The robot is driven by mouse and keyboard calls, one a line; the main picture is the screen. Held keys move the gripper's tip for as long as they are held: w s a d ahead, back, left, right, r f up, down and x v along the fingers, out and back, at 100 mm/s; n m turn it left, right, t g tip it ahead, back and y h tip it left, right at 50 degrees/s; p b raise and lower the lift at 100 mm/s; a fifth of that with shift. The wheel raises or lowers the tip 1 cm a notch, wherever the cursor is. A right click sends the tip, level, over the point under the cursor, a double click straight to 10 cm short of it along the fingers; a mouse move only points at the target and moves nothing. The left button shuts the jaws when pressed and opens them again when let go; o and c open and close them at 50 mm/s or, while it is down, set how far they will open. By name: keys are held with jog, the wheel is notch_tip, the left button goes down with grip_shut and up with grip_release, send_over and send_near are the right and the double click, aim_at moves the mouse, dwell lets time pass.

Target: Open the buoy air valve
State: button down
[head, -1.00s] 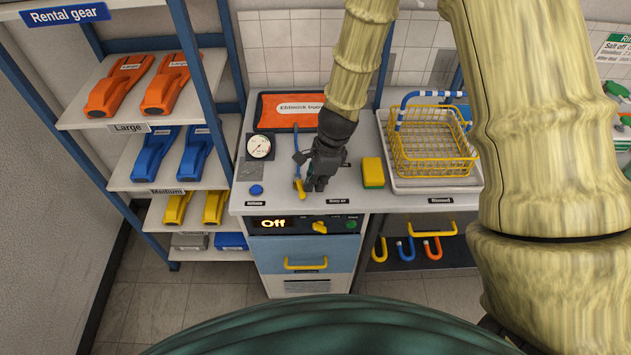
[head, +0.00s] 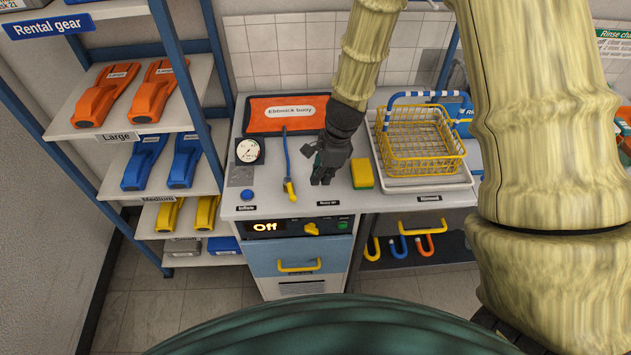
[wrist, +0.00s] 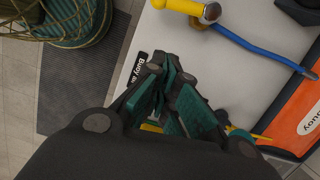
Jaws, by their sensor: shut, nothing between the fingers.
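The Buoy air label (head: 328,203) is at the counter's front edge; it also shows in the wrist view (wrist: 137,72). My gripper (head: 322,180) points down over the counter just behind this label, between the blue hose and the sponge. In the wrist view its teal-padded fingers (wrist: 162,75) are together and hold nothing. No valve body is clearly visible; a small yellow and blue-green piece (wrist: 240,131) pokes out beside the fingers, mostly hidden. A blue hose with a yellow end fitting (head: 290,188) lies left of my gripper. The orange Ebbnock buoy (head: 262,125) lies behind it.
A pressure gauge (head: 249,151) and blue button (head: 247,195) are at the left. A yellow-green sponge (head: 362,176) lies close right of my gripper, then a yellow wire basket (head: 420,145) on a tray. The panel below reads Off and has a yellow knob (head: 311,229).

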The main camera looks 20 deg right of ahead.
jog(key=b+v, duration=0.1)
jog(key=v, duration=0.7)
jog(key=shift+b, duration=0.4)
jog(key=shift+a, duration=0.1)
